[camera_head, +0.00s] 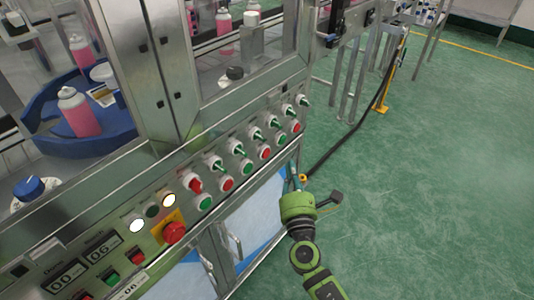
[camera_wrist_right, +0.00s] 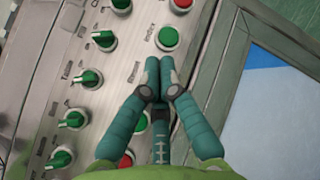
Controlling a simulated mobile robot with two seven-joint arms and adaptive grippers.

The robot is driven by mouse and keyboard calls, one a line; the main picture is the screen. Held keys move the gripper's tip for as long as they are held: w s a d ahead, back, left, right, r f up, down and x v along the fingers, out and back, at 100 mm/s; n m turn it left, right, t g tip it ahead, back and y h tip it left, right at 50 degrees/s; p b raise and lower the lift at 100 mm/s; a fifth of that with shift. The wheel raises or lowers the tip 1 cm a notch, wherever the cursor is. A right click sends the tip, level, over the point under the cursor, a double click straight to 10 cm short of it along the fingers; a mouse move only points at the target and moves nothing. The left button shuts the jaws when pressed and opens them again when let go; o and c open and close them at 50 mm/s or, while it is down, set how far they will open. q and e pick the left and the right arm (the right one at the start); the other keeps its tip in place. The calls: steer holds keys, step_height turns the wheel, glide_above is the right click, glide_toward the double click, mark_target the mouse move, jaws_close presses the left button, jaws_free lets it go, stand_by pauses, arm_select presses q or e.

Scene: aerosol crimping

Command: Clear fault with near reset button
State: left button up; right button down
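The control panel (camera_head: 190,222) of the machine carries a row of green and red push buttons below a row of selector switches. I cannot read which button is the reset. My right gripper (camera_head: 296,176) is in front of the panel's right end. In the right wrist view, its teal fingers (camera_wrist_right: 152,72) are together with nothing visible between them. Their tips lie just below a green button (camera_wrist_right: 168,38) on the panel and hide part of the row; contact cannot be told. A red button (camera_wrist_right: 125,160) shows partly behind the gripper. My left gripper is not in view.
Pink bottles (camera_head: 80,112) stand on a blue turntable behind. Cabinet doors (camera_head: 232,243) are below. Green floor is open at right.

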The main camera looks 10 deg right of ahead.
mark_target(266, 153)
arm_select(q)
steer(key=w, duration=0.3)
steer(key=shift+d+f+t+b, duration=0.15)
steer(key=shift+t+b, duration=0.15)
steer(key=shift+b, duration=0.05)
arm_select(e)
steer(key=w+a, duration=0.1)
steer(key=w, duration=0.1)
steer(key=w+a, duration=0.1)
steer(key=a, duration=0.1)
steer(key=shift+w, duration=0.4)
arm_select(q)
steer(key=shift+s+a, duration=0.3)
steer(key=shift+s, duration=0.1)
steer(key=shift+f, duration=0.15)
arm_select(e)
steer(key=shift+w+a, duration=0.1)
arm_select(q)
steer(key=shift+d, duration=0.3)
arm_select(e)
steer(key=shift+w+a, duration=0.15)
steer(key=shift+w, duration=0.1)
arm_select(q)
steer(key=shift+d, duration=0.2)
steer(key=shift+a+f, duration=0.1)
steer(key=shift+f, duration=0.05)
arm_select(e)
steer(key=shift+w+a, duration=0.1)
